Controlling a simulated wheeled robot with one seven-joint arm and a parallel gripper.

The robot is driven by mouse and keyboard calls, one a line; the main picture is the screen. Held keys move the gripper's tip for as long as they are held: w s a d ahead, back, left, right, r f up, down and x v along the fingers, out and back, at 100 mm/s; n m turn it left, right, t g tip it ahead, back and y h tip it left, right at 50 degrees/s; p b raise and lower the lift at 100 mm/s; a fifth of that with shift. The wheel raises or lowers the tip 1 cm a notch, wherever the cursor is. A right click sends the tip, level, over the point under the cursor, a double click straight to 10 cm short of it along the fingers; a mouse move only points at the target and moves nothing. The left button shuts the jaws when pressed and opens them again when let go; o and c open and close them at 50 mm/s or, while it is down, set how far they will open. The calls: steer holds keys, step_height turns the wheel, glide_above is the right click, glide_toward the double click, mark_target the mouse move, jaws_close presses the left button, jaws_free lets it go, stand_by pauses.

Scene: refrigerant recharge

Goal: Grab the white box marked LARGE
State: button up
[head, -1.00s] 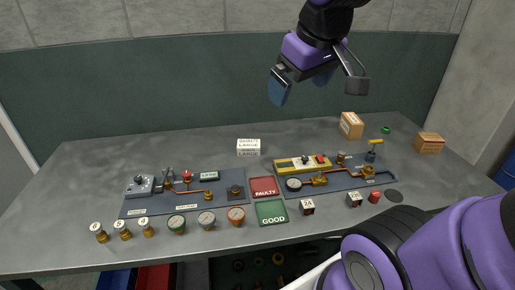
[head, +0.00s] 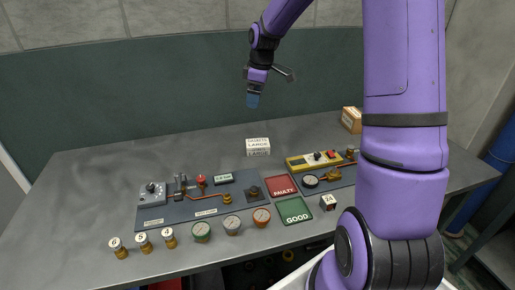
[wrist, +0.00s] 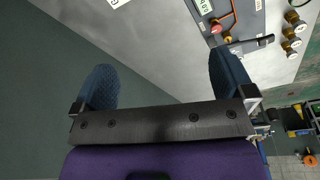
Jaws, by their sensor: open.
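The white box marked LARGE (head: 258,147) stands on the grey table behind the mats, near the middle in the head view. In the wrist view a small part of a white lettered thing (wrist: 117,2) shows at the top edge, probably this box; the rest is cut off. My gripper (head: 253,100) is in the air above and behind the box, clear of it, against the green wall. In the wrist view its two blue pads (wrist: 163,85) are wide apart with nothing between them.
A blue-grey mat (head: 190,213) with a valve assembly lies left of the box's front. A red FAULTY tray (head: 282,188) and a green GOOD tray (head: 294,210) lie in front. Gauges (head: 232,224) line the front edge. A cardboard box (head: 351,119) stands at the back right, partly behind my arm.

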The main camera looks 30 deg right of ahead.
mark_target(259, 142)
steer(key=w+d+f+n+y, duration=0.1)
steer(key=w+d+f, duration=0.1)
steer(key=f, duration=0.4)
steer(key=w+d+f+n+y, duration=0.1)
steer(key=w+d+f, duration=0.2)
steer(key=d+f, duration=0.2)
steer(key=w+d+f+n+y, duration=0.1)
steer(key=w+d+f, duration=0.2)
steer(key=f, duration=0.4)
steer(key=shift+w+d, duration=0.1)
steer(key=shift+d, duration=0.25)
steer(key=x, duration=1)
steer(key=shift+w+a, duration=0.1)
steer(key=shift+w, duration=0.1)
steer(key=shift+a+f, duration=0.1)
steer(key=shift+f, duration=0.25)
steer(key=shift+f, duration=0.25)
steer(key=shift+c, duration=0.5)
steer(key=c, duration=0.9)
steer(key=shift+o, duration=0.2)
steer(key=shift+r, duration=0.15)
